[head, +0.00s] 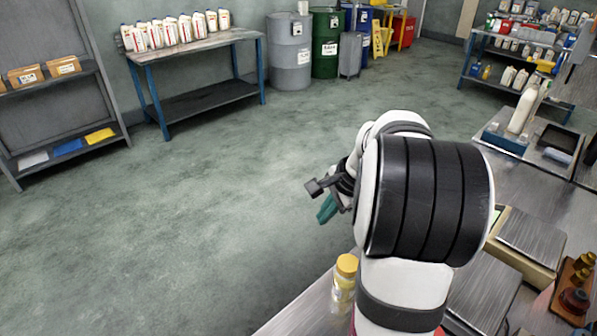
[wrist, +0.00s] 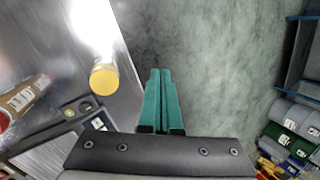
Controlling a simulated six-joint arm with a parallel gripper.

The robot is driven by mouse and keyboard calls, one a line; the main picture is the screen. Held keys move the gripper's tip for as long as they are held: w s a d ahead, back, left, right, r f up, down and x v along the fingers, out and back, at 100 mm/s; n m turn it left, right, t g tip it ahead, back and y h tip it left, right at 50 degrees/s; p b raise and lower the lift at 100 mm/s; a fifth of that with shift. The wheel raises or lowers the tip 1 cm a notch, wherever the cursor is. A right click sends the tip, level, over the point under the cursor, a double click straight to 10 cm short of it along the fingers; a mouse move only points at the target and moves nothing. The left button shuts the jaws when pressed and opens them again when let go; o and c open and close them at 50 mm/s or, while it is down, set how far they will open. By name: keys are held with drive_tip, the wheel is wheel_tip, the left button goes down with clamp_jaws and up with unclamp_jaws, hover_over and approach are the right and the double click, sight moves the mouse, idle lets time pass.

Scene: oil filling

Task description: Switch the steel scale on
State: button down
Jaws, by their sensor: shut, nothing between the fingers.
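What looks like the steel scale shows at the lower left of the wrist view, with a dark front panel (wrist: 84,108), round buttons and a small light display. My gripper covers part of it, and I cannot tell whether it is on. In the head view, a steel plate (head: 482,290) right of my arm may be its top. My gripper (wrist: 161,72) has its teal fingers shut together and empty. It points out past the table edge, over the floor, apart from the scale. In the head view, its teal fingers (head: 327,208) show left of my arm.
A jar with a yellow lid (head: 346,264) stands near the table edge; it also shows left of my fingers in the wrist view (wrist: 104,78). A red and amber container (wrist: 22,98) lies farther left. A wooden rack (head: 575,290) holds small amber bottles at right.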

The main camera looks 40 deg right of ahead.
drive_tip(key=s+d+f+m+h, duration=0.1)
drive_tip(key=s+d+f+m, duration=0.1)
drive_tip(key=s+d, duration=0.2)
drive_tip(key=s+d+f+m+h, duration=0.1)
drive_tip(key=s+d+f+m, duration=0.1)
drive_tip(key=d, duration=0.8)
drive_tip(key=s+d+f+m+h, duration=0.1)
drive_tip(key=s+d+f+m, duration=0.2)
drive_tip(key=s+d, duration=0.3)
drive_tip(key=shift+s+d+m, duration=0.25)
drive_tip(key=shift+d+m, duration=0.35)
drive_tip(key=shift+s+f, duration=0.5)
drive_tip(key=shift+f, duration=0.9)
drive_tip(key=shift+s+f, duration=0.45)
drive_tip(key=shift+f, duration=0.95)
drive_tip(key=shift+s+f, duration=0.5)
drive_tip(key=shift+f, duration=0.9)
drive_tip(key=shift+s+f, duration=0.15)
drive_tip(key=shift+f, duration=0.2)
